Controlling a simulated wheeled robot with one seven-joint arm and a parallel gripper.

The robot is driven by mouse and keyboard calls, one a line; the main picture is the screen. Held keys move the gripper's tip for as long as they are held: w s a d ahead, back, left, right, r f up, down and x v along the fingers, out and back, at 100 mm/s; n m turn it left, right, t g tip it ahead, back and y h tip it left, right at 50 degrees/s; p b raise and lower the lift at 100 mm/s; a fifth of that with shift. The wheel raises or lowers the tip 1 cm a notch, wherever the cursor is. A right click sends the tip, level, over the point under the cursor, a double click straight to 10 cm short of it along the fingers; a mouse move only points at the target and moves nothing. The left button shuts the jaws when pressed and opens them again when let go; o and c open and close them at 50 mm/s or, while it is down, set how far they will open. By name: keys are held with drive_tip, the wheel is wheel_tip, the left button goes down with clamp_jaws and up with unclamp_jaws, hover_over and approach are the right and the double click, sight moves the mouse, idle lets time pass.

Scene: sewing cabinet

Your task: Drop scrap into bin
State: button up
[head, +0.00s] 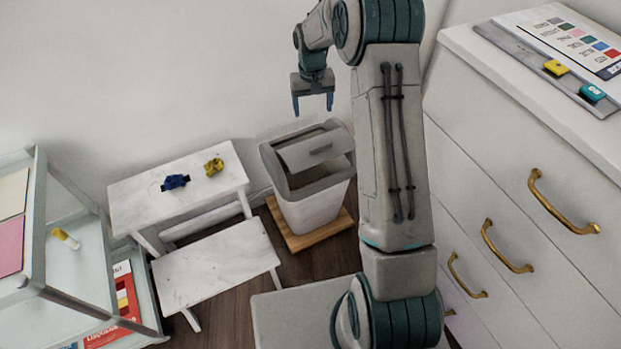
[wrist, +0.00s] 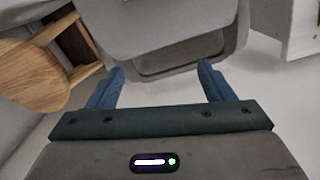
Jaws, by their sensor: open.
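A light grey bin (head: 315,207) stands on a wooden base by the wall, its lid flap (head: 303,152) tilted with a dark gap showing. My gripper (head: 313,108) is open, pointing down above the bin, with nothing visible between its fingers. In the wrist view my gripper (wrist: 161,69) has its fingers apart, and the bin (wrist: 234,38) with its opening lies just beyond them. A blue crumpled piece (head: 175,182) and a yellow crumpled piece (head: 214,167) lie on the white marble-look table; I cannot tell which is the scrap. The bin's inside is mostly hidden.
A lower marble-look bench (head: 215,265) stands before the table (head: 130,205). A pale shelf cart (head: 95,265) is at left, holding a yellow-capped item (head: 66,238). A white drawer cabinet (head: 500,170) with brass handles fills the right. A round wooden piece (wrist: 35,75) shows in the wrist view.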

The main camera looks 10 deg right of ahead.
wheel_tip(320, 180, up, 9)
drive_tip(key=p, duration=0.1)
drive_tip(key=shift+a+f, duration=0.1)
idle(0.4)
